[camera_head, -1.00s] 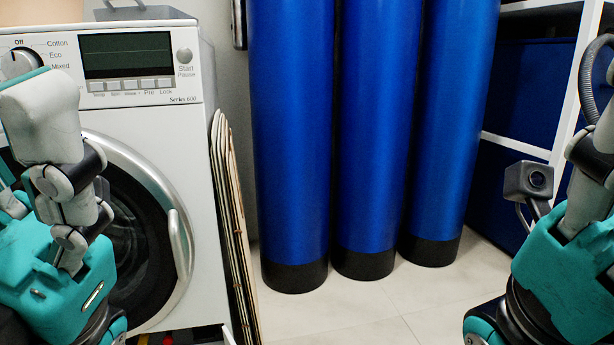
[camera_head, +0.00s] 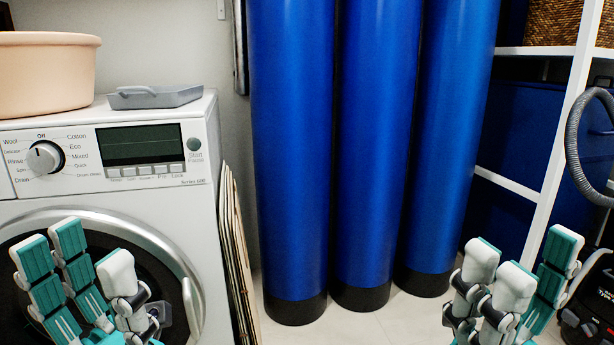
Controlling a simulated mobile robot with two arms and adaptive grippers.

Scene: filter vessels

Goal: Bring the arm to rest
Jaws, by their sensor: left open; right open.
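My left gripper (camera_head: 85,275) is at the lower left, in front of the washing machine (camera_head: 105,195) door. Its teal and white fingers point up and are spread, with nothing between them. My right gripper (camera_head: 520,285) is at the lower right, in front of the floor and the white shelf. Its fingers are also spread and empty. The palms and wrists of both are cut off by the lower picture edge. I cannot tell whether the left fingers touch the machine.
Three blue filter vessels (camera_head: 375,150) with black bases stand in the middle. Thin boards (camera_head: 238,270) lean beside the machine. A peach tub (camera_head: 45,72) and a grey tray (camera_head: 155,97) sit on top of it. A white shelf (camera_head: 550,190) and a grey hose (camera_head: 573,130) are at the right.

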